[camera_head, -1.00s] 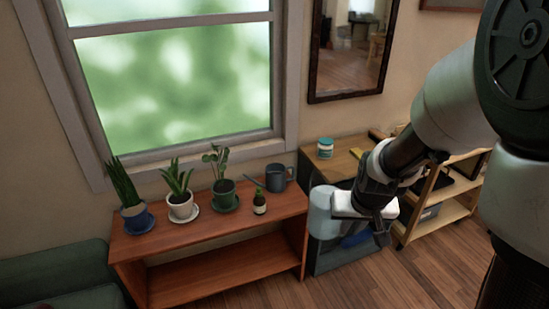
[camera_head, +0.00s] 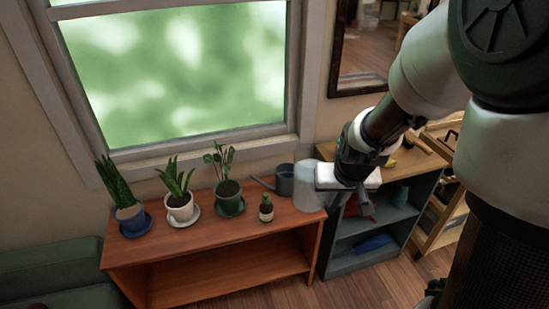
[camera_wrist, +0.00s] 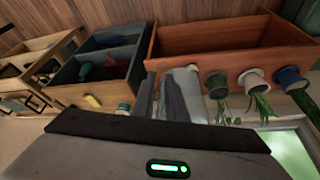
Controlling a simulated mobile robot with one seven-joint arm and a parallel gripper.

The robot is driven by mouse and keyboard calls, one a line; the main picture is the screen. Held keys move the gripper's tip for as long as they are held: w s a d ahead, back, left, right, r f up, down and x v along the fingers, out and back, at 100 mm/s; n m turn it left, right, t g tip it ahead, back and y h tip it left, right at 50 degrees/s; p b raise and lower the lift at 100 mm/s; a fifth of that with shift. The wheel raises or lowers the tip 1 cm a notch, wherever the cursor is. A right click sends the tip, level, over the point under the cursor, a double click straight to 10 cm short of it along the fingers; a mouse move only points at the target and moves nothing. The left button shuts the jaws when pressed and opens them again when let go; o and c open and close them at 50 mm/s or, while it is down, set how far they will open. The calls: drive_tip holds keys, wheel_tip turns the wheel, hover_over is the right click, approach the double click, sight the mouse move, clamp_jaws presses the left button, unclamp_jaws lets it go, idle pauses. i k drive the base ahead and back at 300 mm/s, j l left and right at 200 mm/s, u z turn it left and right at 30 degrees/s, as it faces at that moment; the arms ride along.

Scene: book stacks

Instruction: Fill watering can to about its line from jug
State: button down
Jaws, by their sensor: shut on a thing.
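The jug (camera_head: 309,190) is a pale, translucent cylinder and stands roughly upright at the right end of the wooden plant shelf. My gripper (camera_head: 328,185) is shut on it from the right; the fingers' grip is partly hidden. In the wrist view the jug (camera_wrist: 190,88) shows just beyond the dark fingers. The watering can (camera_head: 284,181) is dark grey, with its spout pointing left, and sits at the back of the shelf top, just left of the jug. Its fill line and inside cannot be made out. I cannot tell whether the jug touches the shelf.
Several potted plants, one in a green pot (camera_head: 229,205), line the wooden shelf (camera_head: 240,236) to the left. A grey cabinet (camera_head: 345,262) stands on the right, and the window is behind.

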sight(283, 184)
drive_tip(key=i+l+u, duration=0.1)
drive_tip(key=i+u, duration=0.15)
drive_tip(key=i+l+u, duration=0.15)
drive_tip(key=u, duration=0.15)
drive_tip(key=i+l, duration=0.15)
drive_tip(key=i, duration=0.2)
drive_tip(key=i+l, duration=0.2)
drive_tip(key=i, duration=0.15)
drive_tip(key=j+u, duration=0.05)
